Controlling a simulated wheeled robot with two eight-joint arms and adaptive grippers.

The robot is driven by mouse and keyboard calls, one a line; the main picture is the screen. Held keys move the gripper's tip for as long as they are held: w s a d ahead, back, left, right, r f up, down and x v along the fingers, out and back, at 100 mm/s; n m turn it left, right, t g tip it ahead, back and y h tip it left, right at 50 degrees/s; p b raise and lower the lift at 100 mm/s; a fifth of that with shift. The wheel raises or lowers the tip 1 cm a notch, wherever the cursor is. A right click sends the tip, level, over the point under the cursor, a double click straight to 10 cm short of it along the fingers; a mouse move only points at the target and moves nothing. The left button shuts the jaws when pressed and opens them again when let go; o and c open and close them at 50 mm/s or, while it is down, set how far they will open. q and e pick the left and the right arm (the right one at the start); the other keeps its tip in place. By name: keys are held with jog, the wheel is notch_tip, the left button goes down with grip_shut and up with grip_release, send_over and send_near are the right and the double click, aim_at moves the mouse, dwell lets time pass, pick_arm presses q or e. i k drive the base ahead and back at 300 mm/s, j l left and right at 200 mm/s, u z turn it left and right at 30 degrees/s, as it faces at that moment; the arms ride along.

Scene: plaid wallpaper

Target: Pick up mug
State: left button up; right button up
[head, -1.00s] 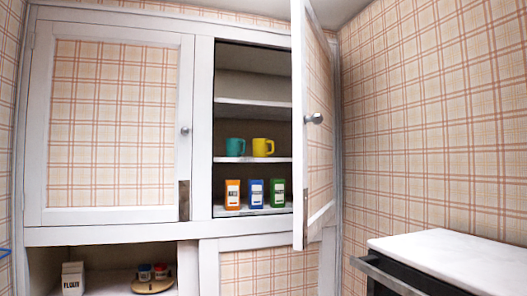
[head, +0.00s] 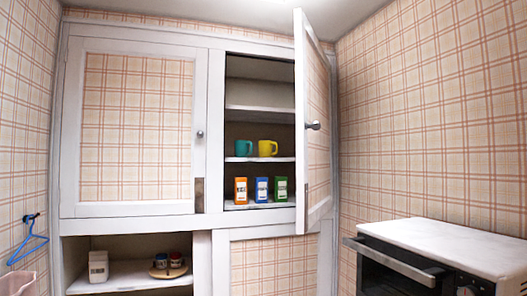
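Two mugs stand on a shelf inside the open right-hand part of a white wall cabinet. The teal mug (head: 242,148) is on the left and the yellow mug (head: 267,148) is just to its right. Both are upright, and the yellow mug's handle points left. Neither of my grippers is in view.
The open cabinet door (head: 315,130) swings out right of the mugs. Orange (head: 240,191), blue (head: 262,190) and green (head: 281,189) boxes stand on the shelf below. An oven with a white top (head: 450,245) is at lower right. A blue hanger (head: 30,240) hangs at left.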

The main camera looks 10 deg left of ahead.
aim_at(265, 147)
jog(key=k+z, duration=0.15)
jog(key=z, duration=1.4)
jog(key=i+j+z, duration=0.15)
jog(key=j, duration=1.25)
jog(key=j+z, duration=0.15)
jog(key=j, duration=1.2)
